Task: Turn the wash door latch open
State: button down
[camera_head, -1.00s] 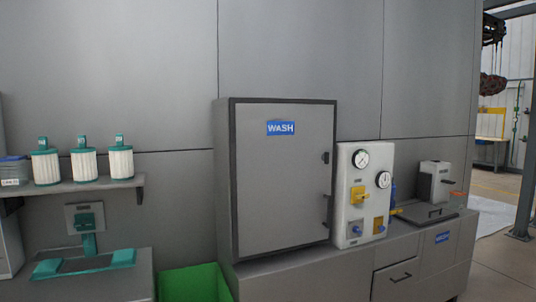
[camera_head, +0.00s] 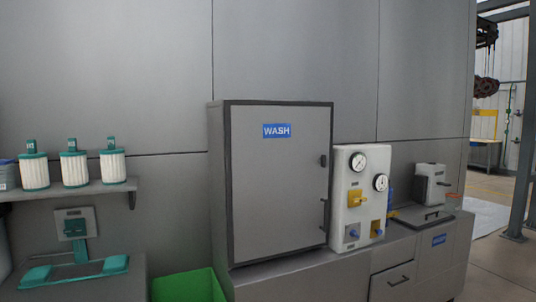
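The wash cabinet (camera_head: 272,242) stands on the grey counter in the middle of the view. Its grey door (camera_head: 275,185) is closed and has a blue WASH label (camera_head: 276,131). A small dark latch (camera_head: 323,160) sits on the upper right side of the door. A dark vertical handle (camera_head: 324,214) is below it near the same edge. My gripper is not in view.
Right of the cabinet is a white panel (camera_head: 346,185) with two gauges and a yellow valve. A shelf (camera_head: 95,191) with white-and-teal filters is at left. A green bin (camera_head: 186,287) stands left of the counter (camera_head: 330,277). Open floor lies at far right.

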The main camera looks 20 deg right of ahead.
aim_at(322, 160)
jog(key=z, duration=0.6)
jog(key=i, duration=1.1)
jog(key=z, duration=0.45)
jog(key=i, duration=1)
jog(key=u, duration=0.45)
jog(key=k, duration=0.9)
jog(key=u, duration=0.15)
jog(key=i, duration=0.9)
jog(key=z, duration=0.05)
